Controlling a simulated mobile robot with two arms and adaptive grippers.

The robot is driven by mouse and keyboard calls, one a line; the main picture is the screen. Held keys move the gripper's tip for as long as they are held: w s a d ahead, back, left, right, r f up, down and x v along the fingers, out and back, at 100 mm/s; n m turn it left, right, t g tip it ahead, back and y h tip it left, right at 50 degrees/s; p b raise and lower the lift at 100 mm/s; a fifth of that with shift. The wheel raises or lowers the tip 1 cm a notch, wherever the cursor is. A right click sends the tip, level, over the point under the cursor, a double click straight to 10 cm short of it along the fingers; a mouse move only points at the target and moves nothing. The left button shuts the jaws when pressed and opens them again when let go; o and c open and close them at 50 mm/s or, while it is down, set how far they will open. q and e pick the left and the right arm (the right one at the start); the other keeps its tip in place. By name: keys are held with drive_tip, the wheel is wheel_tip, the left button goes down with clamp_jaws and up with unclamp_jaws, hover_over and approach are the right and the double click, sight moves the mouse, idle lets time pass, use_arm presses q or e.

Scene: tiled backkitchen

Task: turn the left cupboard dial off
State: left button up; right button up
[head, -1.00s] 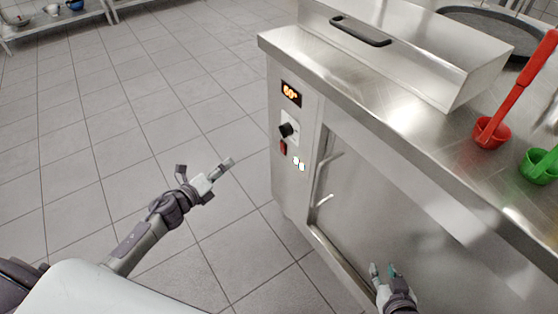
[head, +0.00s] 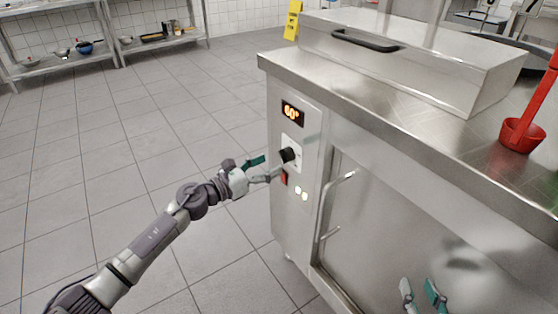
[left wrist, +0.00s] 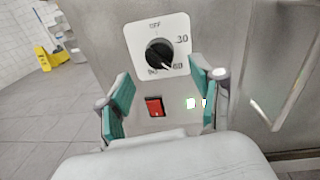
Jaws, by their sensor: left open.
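The black cupboard dial (head: 288,155) sits on a white plate on the cupboard's control panel, under a display (head: 292,113) that reads 60°. In the left wrist view the dial (left wrist: 159,54) has marks OFF at the top, 30, 60 and 90, and its pointer is near 60. My left gripper (head: 268,168) is just in front of the dial. In the left wrist view its two teal-padded fingers (left wrist: 160,95) stand apart, below and either side of the dial, with nothing between them. My right gripper (head: 422,298) is low in front of the cupboard door, its fingers apart and empty.
A red switch (left wrist: 155,107) and lit indicators (left wrist: 197,103) lie below the dial. The door handle (head: 335,200) is right of the panel. A red ladle holder (head: 521,135) stands on the steel top (head: 420,130). The tiled floor (head: 110,150) at left is clear.

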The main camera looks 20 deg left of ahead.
sight(286, 155)
use_arm(q)
drive_tip(key=shift+x, duration=2.25)
use_arm(e)
drive_tip(key=shift+w+a+r+t, duration=0.15)
drive_tip(key=shift+r+t, duration=0.1)
drive_tip(key=shift+r, duration=0.15)
drive_tip(key=shift+w+a+r+t, duration=0.1)
drive_tip(key=shift+w+r+t, duration=0.05)
drive_tip(key=shift+r+t, duration=0.15)
use_arm(q)
drive_tip(key=shift+c, duration=0.2)
drive_tip(key=c, duration=1.1)
